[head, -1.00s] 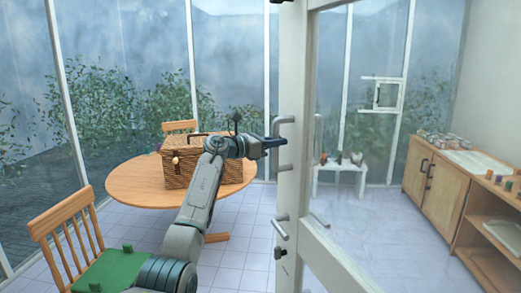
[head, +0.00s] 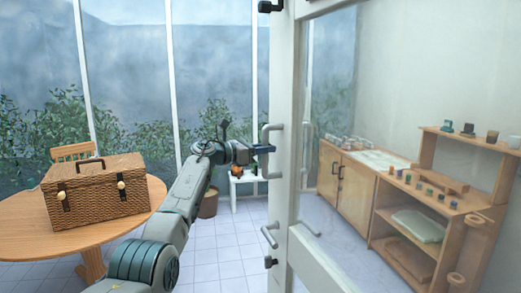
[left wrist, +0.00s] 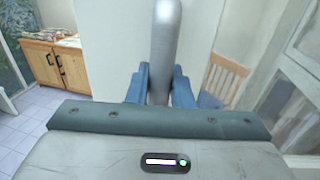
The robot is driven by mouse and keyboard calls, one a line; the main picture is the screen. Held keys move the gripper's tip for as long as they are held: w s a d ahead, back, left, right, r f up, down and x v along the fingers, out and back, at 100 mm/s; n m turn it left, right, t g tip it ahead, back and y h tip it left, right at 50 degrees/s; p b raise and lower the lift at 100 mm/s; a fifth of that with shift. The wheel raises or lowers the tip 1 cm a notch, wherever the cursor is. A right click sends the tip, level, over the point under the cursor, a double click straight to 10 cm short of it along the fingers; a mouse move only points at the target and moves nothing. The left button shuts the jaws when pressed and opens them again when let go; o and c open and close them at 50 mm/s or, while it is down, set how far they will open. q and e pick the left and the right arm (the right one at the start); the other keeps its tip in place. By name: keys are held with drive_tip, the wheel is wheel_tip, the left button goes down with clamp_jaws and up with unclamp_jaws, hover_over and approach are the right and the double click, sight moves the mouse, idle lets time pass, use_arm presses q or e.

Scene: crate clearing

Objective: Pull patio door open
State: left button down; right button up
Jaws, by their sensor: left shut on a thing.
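The patio door (head: 284,100) has a white frame with a large glass pane and stands across the middle of the head view. My left gripper (head: 266,149) is at the pull handle. In the left wrist view its blue fingers (left wrist: 160,85) are on both sides of the grey handle bar (left wrist: 164,45), shut on it. My right gripper is not in view.
A round wooden table (head: 20,222) with a wicker basket (head: 100,200) stands at the left, a chair (head: 72,152) behind it. A small white table (head: 247,188) stands beyond the door. Wooden cabinets (head: 350,190) and shelves (head: 420,245) line the right wall. Tiled floor between is clear.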

use_arm(q)
drive_tip(key=shift+w+d+f, duration=0.1)
drive_tip(key=shift+d+f, duration=0.05)
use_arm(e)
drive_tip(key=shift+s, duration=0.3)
use_arm(q)
drive_tip(key=c, duration=1.3)
unclamp_jaws()
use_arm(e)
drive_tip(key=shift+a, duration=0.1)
use_arm(q)
drive_tip(key=shift+s+a, duration=0.2)
drive_tip(key=shift+a, duration=0.2)
drive_tip(key=b+v, duration=0.4)
drive_tip(key=v, duration=0.6)
drive_tip(key=shift+w, duration=0.15)
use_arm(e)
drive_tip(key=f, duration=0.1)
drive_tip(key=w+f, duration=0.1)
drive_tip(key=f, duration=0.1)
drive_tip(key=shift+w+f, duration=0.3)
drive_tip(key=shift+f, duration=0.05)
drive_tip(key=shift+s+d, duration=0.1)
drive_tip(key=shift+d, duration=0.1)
